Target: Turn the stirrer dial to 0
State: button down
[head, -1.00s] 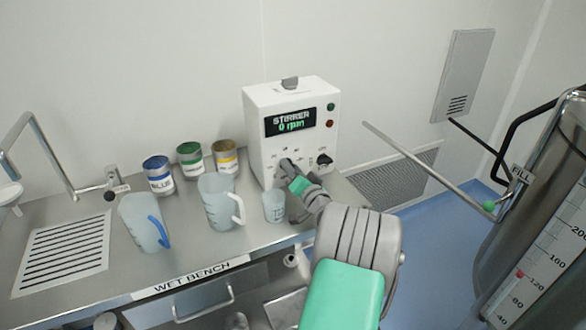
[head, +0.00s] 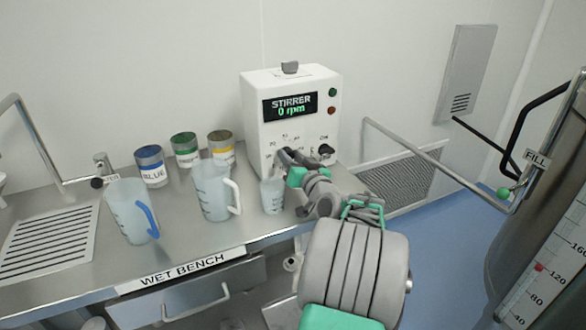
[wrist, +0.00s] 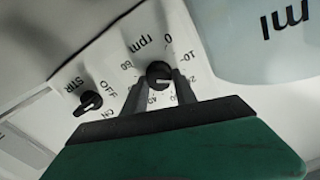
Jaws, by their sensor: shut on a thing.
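The white stirrer box (head: 262,135) stands on the bench against the wall, and its display (head: 290,106) reads "STIRRER 0 rpm". The black stirrer dial (wrist: 159,72) sits inside a printed rpm scale in the wrist view. My gripper (head: 284,157) reaches the box's front from the lower right. In the wrist view its two dark fingers (wrist: 160,88) are shut on the dial, one on each side. I cannot tell which number the dial points to. A black STR switch knob (wrist: 88,102) with OFF and ON labels is beside it; it also shows in the head view (head: 326,149).
A small clear beaker (head: 272,195) stands just left of my gripper. Two jugs (head: 212,190) (head: 130,212) and several paint cans (head: 152,167) stand farther left on the wet bench. A metal bar (head: 430,160) and a tank (head: 545,240) are on the right.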

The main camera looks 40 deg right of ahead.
jog(key=shift+n+b, duration=0.6)
jog(key=shift+b, duration=0.35)
jog(key=shift+r, duration=0.15)
jog(key=c, duration=1)
grip_release()
jog(key=v, duration=0.8)
jog(key=shift+b, duration=0.45)
